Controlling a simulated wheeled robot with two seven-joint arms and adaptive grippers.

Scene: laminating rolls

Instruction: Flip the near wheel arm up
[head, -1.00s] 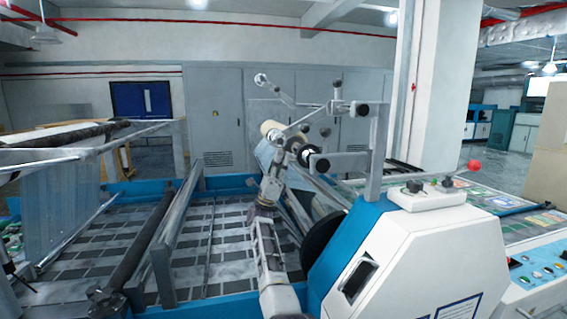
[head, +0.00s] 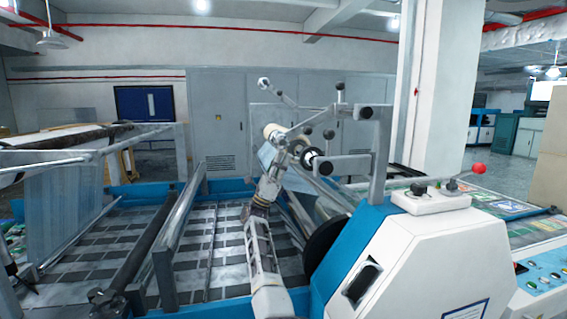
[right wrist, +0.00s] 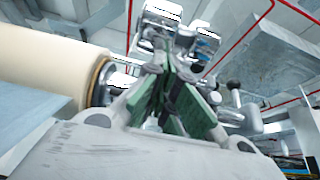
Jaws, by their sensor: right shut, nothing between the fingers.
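Thin metal wheel arms with dark round ends stand over the roll in the middle of the head view. One upper arm (head: 283,96) reaches up and left to a pale wheel; another slanting arm (head: 314,121) comes down left from the post top. I cannot tell for sure which is the near wheel arm. My right gripper (head: 287,150) is just below them, close to the roll end. In the right wrist view its green-padded fingers (right wrist: 176,98) are shut and empty, with metal blocks and dark knobs (right wrist: 231,88) behind them. Contact cannot be told. My left gripper is not clearly visible.
The cream roll (right wrist: 50,72) is left of my right fingers in the wrist view. The white and blue machine housing (head: 415,250) stands right of my arm, with a grey post (head: 380,160) and a red knob (head: 478,168). Metal rollers and rails (head: 180,230) lie left.

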